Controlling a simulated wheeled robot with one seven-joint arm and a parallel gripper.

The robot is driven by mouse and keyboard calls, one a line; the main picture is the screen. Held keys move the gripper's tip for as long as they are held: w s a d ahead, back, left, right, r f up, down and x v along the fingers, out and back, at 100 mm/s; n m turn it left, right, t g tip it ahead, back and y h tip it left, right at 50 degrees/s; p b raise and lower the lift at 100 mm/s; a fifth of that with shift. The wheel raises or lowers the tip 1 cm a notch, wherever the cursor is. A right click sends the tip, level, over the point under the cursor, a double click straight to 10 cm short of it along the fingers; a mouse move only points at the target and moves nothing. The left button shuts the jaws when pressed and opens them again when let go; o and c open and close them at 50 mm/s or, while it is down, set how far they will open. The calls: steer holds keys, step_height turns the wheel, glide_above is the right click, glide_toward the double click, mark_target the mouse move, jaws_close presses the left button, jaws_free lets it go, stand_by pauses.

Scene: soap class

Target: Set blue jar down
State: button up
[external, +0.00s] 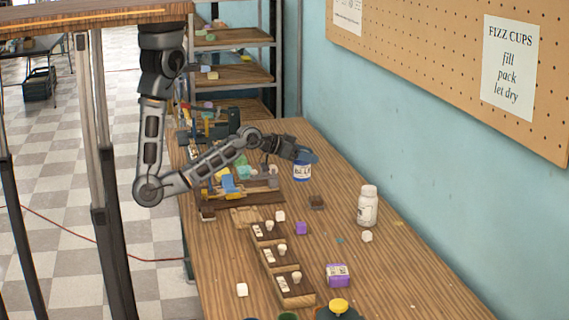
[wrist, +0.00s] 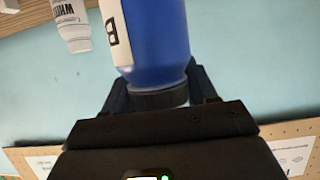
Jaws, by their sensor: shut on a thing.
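The blue jar (external: 302,177) has a white label and is upright at the far part of the wooden table, left of the wall. In the wrist view the jar (wrist: 158,35) fills the top middle, its dark lid towards my gripper. My gripper (external: 306,156) is shut on the jar near its lid, with a finger on each side in the wrist view (wrist: 160,88). I cannot tell whether the jar's bottom touches the table (external: 345,235).
A white bottle (external: 368,205) stands right of the jar, nearer the camera. A wooden tray (external: 265,197) with coloured pieces is at left. Small wooden holders (external: 294,290), a purple box (external: 338,275) and cubes lie nearer.

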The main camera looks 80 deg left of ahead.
steer(key=shift+w+a+f, duration=0.8)
steer(key=shift+a+f, duration=0.6)
steer(key=shift+f, duration=0.25)
steer(key=shift+w+a+f, duration=0.8)
steer(key=shift+a+f, duration=0.65)
steer(key=shift+f, duration=0.15)
steer(key=shift+w+a+f, duration=0.8)
steer(key=shift+a+f, duration=0.6)
steer(key=shift+f, duration=0.25)
steer(key=shift+f, duration=0.2)
steer(key=o, duration=1.2)
